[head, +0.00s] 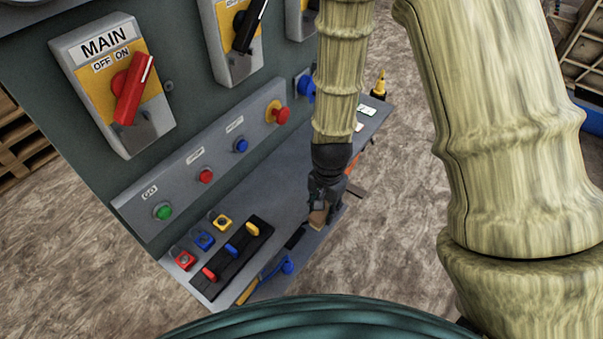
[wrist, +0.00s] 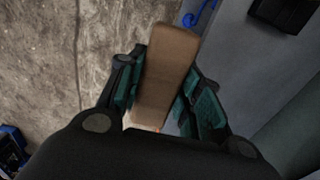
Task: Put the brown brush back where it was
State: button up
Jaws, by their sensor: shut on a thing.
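The brown brush (wrist: 166,75) is a plain brown block between the two fingers of my gripper (wrist: 165,100) in the wrist view. The fingers are shut on its sides, and its far end sticks out past the fingertips. In the head view, the brush (head: 318,218) shows as a small brown patch at the tip of my gripper (head: 322,205), over the front edge of the grey shelf (head: 345,150). Its bristles are not clearly seen. I cannot tell whether it touches the shelf.
A small black item (head: 295,238) lies on the shelf near the brush. A blue tool (head: 287,266) and a yellow handle (head: 247,292) are closer to me. The control panel with the MAIN switch (head: 130,90) rises behind.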

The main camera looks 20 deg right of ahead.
jog(key=w+p, duration=0.1)
jog(key=w, duration=0.4)
jog(key=w+f+p, duration=0.1)
jog(key=w+p, duration=0.1)
jog(key=w, duration=0.3)
jog(key=w+p, duration=0.1)
jog(key=w, duration=0.4)
jog(key=shift+w+a+f, duration=0.15)
jog(key=shift+w+a, duration=0.15)
jog(key=shift+a, duration=0.05)
jog(key=shift+f+p, duration=0.9)
jog(key=shift+f, duration=0.9)
jog(key=o, duration=0.9)
notch_tip(320, 180, up, 12)
jog(key=b, duration=0.3)
